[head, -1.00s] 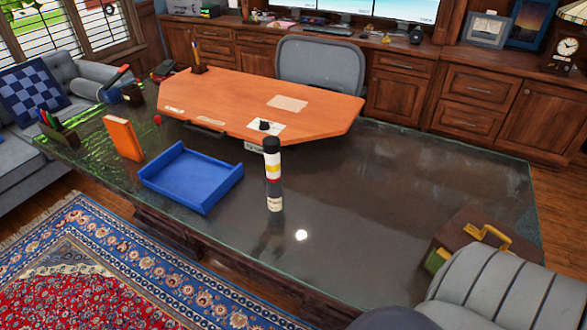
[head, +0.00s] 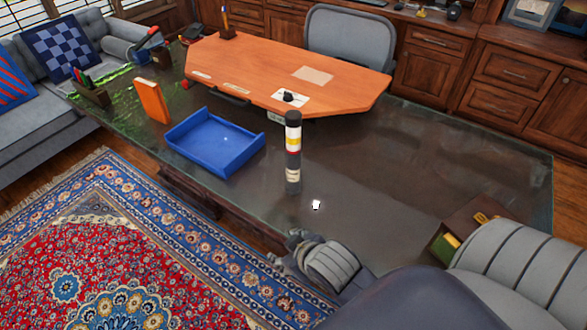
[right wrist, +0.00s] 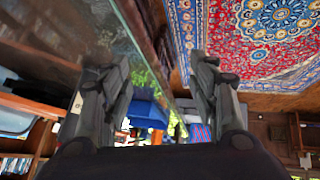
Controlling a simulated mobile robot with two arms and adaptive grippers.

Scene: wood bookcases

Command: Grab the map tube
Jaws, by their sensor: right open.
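The map tube (head: 293,165), dark with white, yellow and red bands and a black cap, stands upright on the dark glossy desk (head: 400,170), right of the blue tray. My right gripper (head: 292,240) is at the desk's front edge, below the tube in the head view and apart from it. In the right wrist view its two fingers (right wrist: 158,75) are spread wide with nothing between them. I cannot make out the tube in that view. My left gripper is not in view.
An open blue tray (head: 215,145) is left of the tube, with an orange book (head: 152,101) beyond it. An orange wood top (head: 285,75) lies behind. A brown case (head: 470,225) sits at the right. The desk between tube and case is mostly clear.

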